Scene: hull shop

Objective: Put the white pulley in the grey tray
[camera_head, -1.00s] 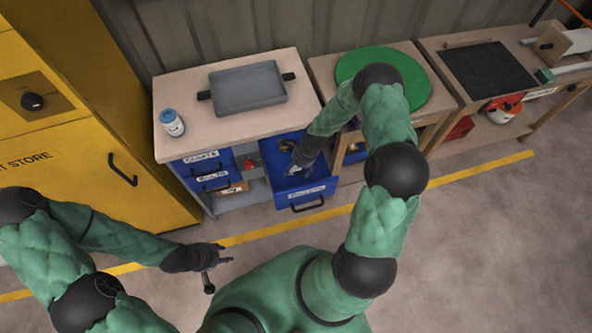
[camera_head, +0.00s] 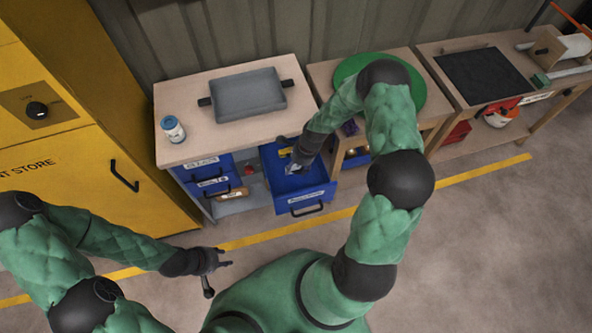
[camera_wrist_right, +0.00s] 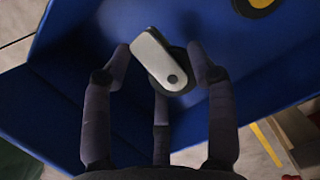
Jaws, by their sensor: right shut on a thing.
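The white pulley (camera_wrist_right: 152,53), a pale rounded block with a dark wheel and pin, is between the fingers of my right gripper (camera_wrist_right: 161,58) in the right wrist view. The gripper is shut on it, inside the open blue drawer (camera_head: 318,193). In the head view my right gripper (camera_head: 293,167) reaches down into this drawer, and the arm partly hides the inside. The grey tray (camera_head: 247,93) sits flat and empty on the wooden bench top, behind the drawer. My left gripper (camera_head: 216,270) is open and empty, low at the front, away from the bench.
A yellow object (camera_wrist_right: 256,3) lies in the drawer. A green round mat (camera_head: 417,86) covers the bench to the right. A yellow cabinet (camera_head: 60,160) stands at the left.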

